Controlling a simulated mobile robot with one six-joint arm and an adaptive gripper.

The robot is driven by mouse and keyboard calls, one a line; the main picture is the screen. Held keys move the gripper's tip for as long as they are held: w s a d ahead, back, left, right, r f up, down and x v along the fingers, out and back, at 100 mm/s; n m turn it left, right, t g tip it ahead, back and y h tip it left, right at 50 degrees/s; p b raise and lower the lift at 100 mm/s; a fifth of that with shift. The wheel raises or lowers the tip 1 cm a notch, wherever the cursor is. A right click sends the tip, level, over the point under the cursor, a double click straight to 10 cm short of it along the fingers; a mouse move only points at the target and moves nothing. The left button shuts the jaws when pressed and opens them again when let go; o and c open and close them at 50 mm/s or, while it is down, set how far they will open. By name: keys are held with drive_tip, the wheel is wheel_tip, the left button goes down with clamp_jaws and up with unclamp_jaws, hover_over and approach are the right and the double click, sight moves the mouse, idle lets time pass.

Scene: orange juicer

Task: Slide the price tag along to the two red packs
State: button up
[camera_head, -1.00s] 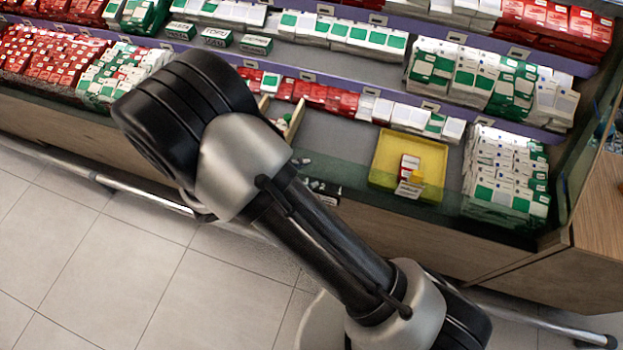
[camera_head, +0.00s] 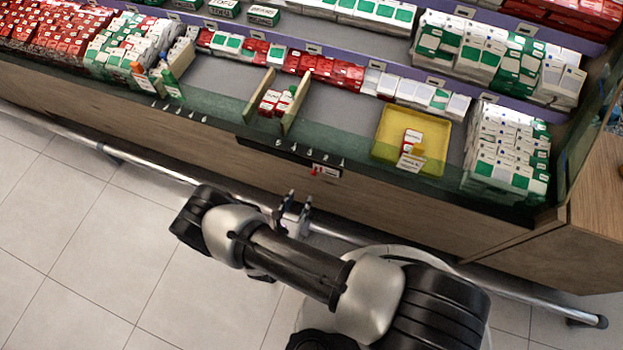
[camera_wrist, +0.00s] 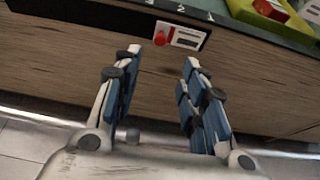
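The price tag (camera_head: 326,171) is a small white card with a red knob (camera_head: 314,171) at its left side. It sits at the right end of a dark rail (camera_head: 265,148) on the shelf front; the tag (camera_wrist: 187,37) and knob (camera_wrist: 160,39) also show in the wrist view. The two red packs (camera_head: 268,102) stand between two wooden dividers on the shelf, up and left of the tag. My gripper (camera_head: 294,212) is below the tag, in front of the wooden panel. In the wrist view my gripper (camera_wrist: 162,62) is open and empty, its fingers apart below the tag.
White numbers (camera_head: 310,152) mark the ledge above the rail. A yellow tray (camera_head: 440,150) with a small pack and card stands right of the dividers. White-green packs (camera_head: 505,150) fill the right end. A metal bar (camera_head: 150,170) runs along the base.

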sight(313, 175)
drive_tip(key=b+x, duration=0.3)
drive_tip(key=x, duration=1)
drive_tip(key=shift+c, duration=0.4)
clamp_jaws()
